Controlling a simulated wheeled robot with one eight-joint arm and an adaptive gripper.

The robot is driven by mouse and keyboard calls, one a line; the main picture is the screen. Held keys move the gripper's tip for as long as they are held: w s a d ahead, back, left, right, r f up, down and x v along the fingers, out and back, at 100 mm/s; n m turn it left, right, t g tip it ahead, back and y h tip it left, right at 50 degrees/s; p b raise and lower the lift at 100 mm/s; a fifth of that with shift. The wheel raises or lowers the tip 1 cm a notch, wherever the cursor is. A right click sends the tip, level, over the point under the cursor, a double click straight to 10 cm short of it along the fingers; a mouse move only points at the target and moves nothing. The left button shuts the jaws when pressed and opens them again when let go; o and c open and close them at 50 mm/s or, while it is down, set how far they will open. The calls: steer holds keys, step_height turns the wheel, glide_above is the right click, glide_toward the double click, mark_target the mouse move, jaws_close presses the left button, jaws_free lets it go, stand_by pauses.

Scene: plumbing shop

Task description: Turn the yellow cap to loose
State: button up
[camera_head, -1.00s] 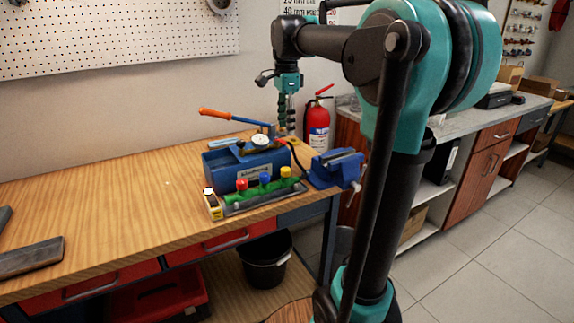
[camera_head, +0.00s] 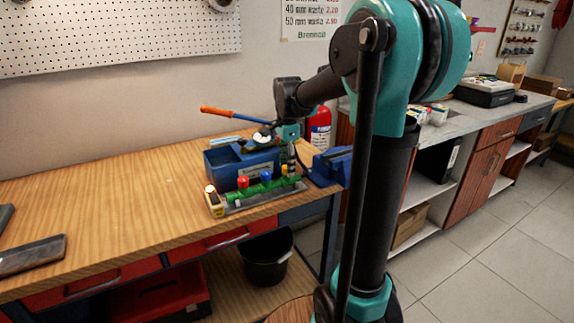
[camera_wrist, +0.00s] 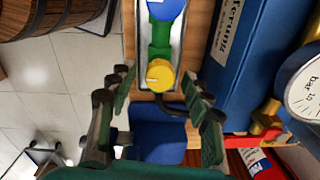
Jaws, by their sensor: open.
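The yellow cap (camera_wrist: 159,75) is round, with a mark on its top, and sits on the green manifold (camera_wrist: 159,38). In the wrist view it lies between the two spread fingers of my gripper (camera_wrist: 159,82), with a gap on both sides. The gripper is open and holds nothing. In the head view my gripper (camera_head: 290,158) points down over the right end of the manifold, and its fingers largely hide the yellow cap. A blue cap (camera_head: 266,176) and a red cap (camera_head: 243,182) stand on the manifold to the left.
A blue pump box (camera_head: 228,167) with a gauge and an orange-handled lever stands right behind the manifold. A blue vise (camera_head: 328,168) is close on the right. A small yellow device (camera_head: 214,202) stands at the left end. The bench's left side (camera_head: 110,205) is mostly clear.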

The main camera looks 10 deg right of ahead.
steer(key=shift+c, duration=0.5)
jaws_close()
steer(key=shift+n, duration=0.4)
steer(key=n, duration=0.4)
steer(key=shift+n, duration=0.3)
steer(key=n, duration=0.5)
steer(key=shift+n, duration=0.3)
steer(key=n, duration=1.1)
steer(key=shift+n, duration=0.4)
